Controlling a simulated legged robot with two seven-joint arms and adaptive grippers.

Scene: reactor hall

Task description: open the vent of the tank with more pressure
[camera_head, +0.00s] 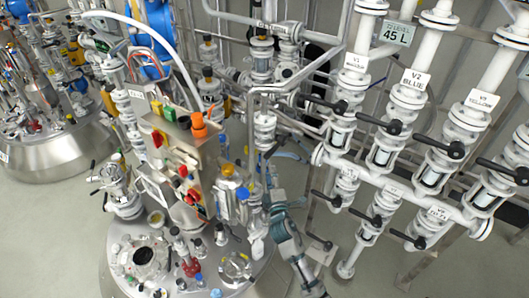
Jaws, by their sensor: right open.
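A steel tank (122,281) with a crowded lid stands at the bottom centre. A second steel tank (60,160) stands at the left. I cannot read a pressure on either, nor tell which fitting is a vent. Three white pipe columns at the right carry tags V1 (356,62), V2 BLUE (414,80) and V3 YELLOW (481,98). Black lever handles (392,127) stick out from their valves. My right arm rises from the bottom, right of the near tank. My right gripper (268,165) is small and dark beside the pipework, open, with nothing seen in it. My left gripper is not in view.
A control box (178,160) with red, green and yellow buttons stands above the near tank. A sign (396,33) reads 45 L. White pipes and dark levers crowd the space around my right arm. Bare floor (50,230) shows at the lower left.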

